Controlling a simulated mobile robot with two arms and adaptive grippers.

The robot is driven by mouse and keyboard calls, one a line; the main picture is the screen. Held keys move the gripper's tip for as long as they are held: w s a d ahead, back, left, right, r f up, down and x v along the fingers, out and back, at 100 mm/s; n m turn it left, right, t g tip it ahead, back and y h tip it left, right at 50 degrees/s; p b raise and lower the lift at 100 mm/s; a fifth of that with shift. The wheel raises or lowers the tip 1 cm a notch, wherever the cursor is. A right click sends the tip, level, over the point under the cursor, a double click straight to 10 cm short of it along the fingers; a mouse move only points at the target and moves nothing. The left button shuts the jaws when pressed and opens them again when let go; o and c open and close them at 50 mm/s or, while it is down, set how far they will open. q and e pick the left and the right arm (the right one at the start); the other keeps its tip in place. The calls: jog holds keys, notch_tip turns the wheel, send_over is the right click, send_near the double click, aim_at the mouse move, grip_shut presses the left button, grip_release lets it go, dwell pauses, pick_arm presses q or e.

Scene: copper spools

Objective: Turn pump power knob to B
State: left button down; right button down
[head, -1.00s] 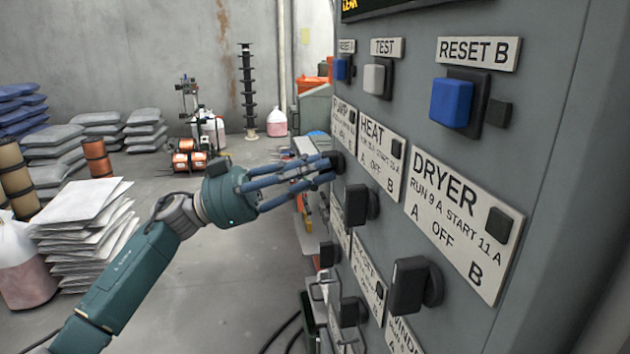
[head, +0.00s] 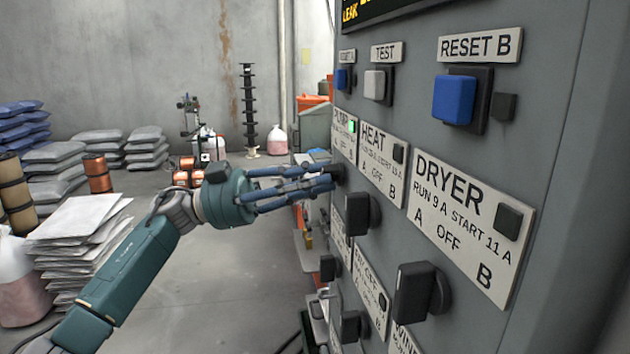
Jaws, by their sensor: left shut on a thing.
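The pump plate (head: 344,137) is at the far left of the grey control panel, seen at a steep angle. Its small indicator (head: 352,127) glows green. My left gripper (head: 333,179) comes in from the left and is shut on the pump power knob (head: 338,172) just below this plate. The fingers cover most of the knob, so its pointing direction is hidden. My right gripper is not in view.
The heat plate (head: 381,163) and dryer plate (head: 463,228) sit to the right, with black knobs (head: 360,213) and (head: 418,292) standing out below. A blue reset B button (head: 453,99) is above. Stacked sheets (head: 80,240) stand on the floor at left.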

pick_arm(q)
jog(key=c, duration=1.6)
grip_release()
jog(key=shift+o, duration=0.2)
jog(key=v, duration=1.2)
